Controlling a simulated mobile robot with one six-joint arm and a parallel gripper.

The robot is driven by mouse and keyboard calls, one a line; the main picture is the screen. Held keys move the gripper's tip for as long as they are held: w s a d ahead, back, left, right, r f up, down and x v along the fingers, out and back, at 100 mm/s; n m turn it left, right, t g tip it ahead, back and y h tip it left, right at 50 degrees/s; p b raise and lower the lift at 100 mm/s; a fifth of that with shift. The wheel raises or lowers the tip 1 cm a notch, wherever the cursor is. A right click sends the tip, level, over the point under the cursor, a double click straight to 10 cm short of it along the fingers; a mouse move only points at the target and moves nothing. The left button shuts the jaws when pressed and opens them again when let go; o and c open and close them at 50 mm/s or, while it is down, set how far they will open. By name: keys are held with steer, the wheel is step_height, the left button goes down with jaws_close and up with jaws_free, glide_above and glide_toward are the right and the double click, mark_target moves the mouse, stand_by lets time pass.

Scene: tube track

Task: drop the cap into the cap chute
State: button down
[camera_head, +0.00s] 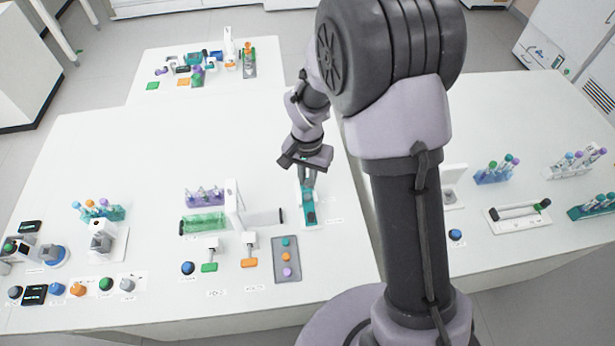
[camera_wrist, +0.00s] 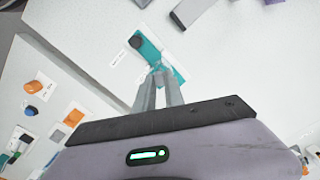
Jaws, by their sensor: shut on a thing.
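The cap chute appears to be the teal strip (camera_head: 309,212) on a white base, below my gripper in the head view. It also shows in the wrist view (camera_wrist: 150,52), with a dark round spot at its far end. My gripper (camera_head: 307,182) points down over the far end of this strip. In the wrist view its fingers (camera_wrist: 160,74) are close together over the strip's near part. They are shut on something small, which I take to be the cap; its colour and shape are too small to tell. I cannot tell the height above the strip.
A grey tray (camera_head: 287,271) with coloured caps lies nearer, left of the strip. A white stand (camera_head: 234,207) and green tube rack (camera_head: 203,222) are further left. Coloured knobs (camera_head: 78,289) line the front left. More racks (camera_head: 493,172) stand on the right table. The table's back middle is clear.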

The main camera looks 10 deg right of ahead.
steer(key=shift+f, duration=0.15)
steer(key=c, duration=1.3)
jaws_free()
steer(key=shift+c, duration=0.2)
step_height(320, 180, up, 18)
steer(key=p, duration=0.3)
steer(key=shift+f, duration=0.2)
steer(key=shift+s, duration=0.1)
